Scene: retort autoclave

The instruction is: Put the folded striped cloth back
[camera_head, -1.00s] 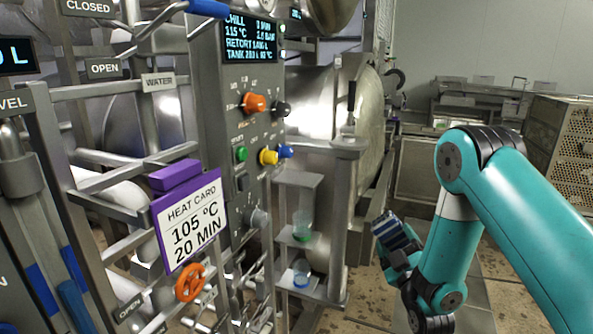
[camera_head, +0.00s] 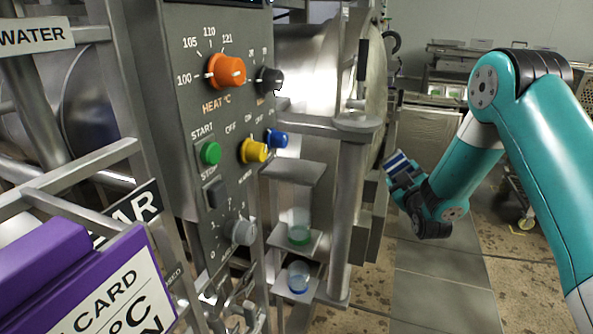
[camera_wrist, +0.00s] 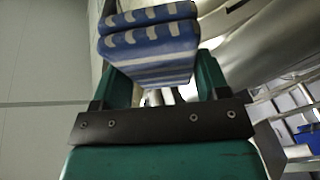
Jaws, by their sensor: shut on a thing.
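The folded striped cloth, blue and white, is in my gripper. In the wrist view the cloth (camera_wrist: 152,50) fills the space between the two teal fingers of my gripper (camera_wrist: 158,82), which are shut on it. In the head view the cloth (camera_head: 400,168) shows small, with part of my gripper (camera_head: 408,185) behind it. It is held in the air to the right of the metal post and the round vessel, apart from both. No place for the cloth can be made out for certain.
A control panel (camera_head: 222,125) with an orange knob (camera_head: 226,72) stands at left. A purple-framed heat card (camera_head: 110,290) is close in front. Small shelves (camera_head: 290,172) hold a green-based cup (camera_head: 299,234) and a blue-based cup (camera_head: 299,276).

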